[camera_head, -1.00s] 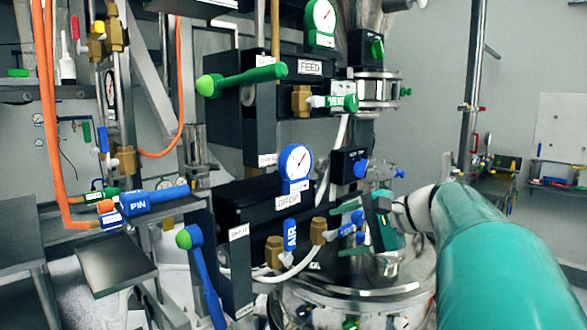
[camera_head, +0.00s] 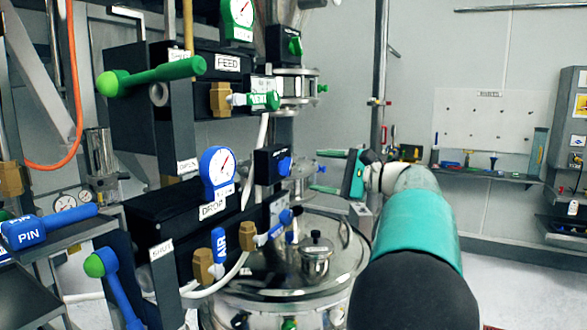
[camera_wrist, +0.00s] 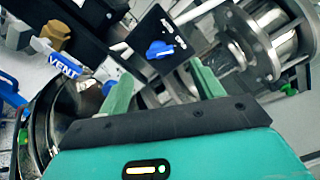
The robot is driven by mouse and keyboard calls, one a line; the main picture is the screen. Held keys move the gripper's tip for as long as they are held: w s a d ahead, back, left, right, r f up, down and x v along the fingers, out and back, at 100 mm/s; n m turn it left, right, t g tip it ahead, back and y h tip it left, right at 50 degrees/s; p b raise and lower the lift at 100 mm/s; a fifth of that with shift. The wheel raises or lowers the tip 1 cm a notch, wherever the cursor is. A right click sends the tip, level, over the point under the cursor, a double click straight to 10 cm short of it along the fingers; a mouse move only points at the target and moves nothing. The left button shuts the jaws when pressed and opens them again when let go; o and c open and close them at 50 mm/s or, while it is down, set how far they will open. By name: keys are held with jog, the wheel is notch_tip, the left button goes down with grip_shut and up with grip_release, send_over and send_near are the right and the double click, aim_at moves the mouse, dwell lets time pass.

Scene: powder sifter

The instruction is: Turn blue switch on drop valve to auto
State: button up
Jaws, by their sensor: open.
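The drop valve, with a blue gauge (camera_head: 218,172) and a "DROP" label, stands at left centre in the head view. Its blue switch (camera_head: 284,165) sits on a small black box (camera_head: 265,168) to the right of the gauge. In the wrist view the blue switch (camera_wrist: 160,50) shows on the black box's face, with white lettering around it too small to read surely. My gripper (camera_head: 326,171) is open and empty, to the right of the switch and apart from it. In the wrist view its two green fingers (camera_wrist: 163,88) stand either side below the switch.
Above is the feed valve with a green handle (camera_head: 150,76) and green switch (camera_head: 295,46). Below are blue AIR (camera_head: 219,245) and VENT handles and a shiny steel vessel (camera_head: 265,285). A metal flanged pipe (camera_wrist: 270,40) is close on the right in the wrist view.

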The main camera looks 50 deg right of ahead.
aim_at(290, 167)
jog(key=x, duration=0.7)
jog(key=shift+w+a, duration=0.15)
jog(key=shift+w, duration=0.2)
jog(key=shift+w, duration=0.1)
jog(key=c, duration=1)
